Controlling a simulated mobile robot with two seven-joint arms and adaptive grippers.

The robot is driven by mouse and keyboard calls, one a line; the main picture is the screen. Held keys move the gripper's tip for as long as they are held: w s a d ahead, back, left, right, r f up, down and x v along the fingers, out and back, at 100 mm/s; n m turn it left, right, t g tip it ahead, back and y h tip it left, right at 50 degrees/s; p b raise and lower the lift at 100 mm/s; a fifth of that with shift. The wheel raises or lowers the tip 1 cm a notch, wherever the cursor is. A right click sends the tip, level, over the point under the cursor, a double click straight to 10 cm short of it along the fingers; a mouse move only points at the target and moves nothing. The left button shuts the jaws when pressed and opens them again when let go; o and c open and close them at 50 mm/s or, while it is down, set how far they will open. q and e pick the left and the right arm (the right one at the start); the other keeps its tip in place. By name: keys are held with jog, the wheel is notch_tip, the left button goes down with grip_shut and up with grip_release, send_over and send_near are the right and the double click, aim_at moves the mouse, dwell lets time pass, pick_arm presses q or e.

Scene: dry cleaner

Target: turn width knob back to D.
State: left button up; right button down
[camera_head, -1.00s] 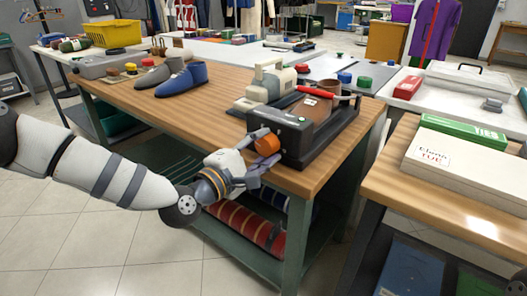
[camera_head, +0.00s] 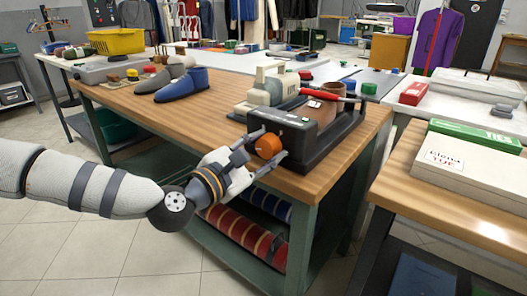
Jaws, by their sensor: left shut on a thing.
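The orange width knob (camera_head: 268,146) sits on the front end of a black shoe-stretching machine (camera_head: 325,140) at the corner of the wooden workbench. My left gripper (camera_head: 271,147) reaches in from the left, with one finger above and one below the knob, and is shut on it. Any marks or letters around the knob are too small to read. A brown shoe form (camera_head: 322,107) and a red handle (camera_head: 328,95) show on top of the machine. My right gripper is not in view.
A second table with a white box (camera_head: 470,168) stands at right, across a narrow gap.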

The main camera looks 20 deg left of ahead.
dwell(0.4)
pick_arm(q)
jog(key=o, duration=1.1)
jog(key=shift+o, duration=0.2)
jog(key=shift+s, duration=0.1)
jog(key=v, duration=1.1)
jog(key=shift+s, duration=0.4)
jog(key=shift+a, duration=0.1)
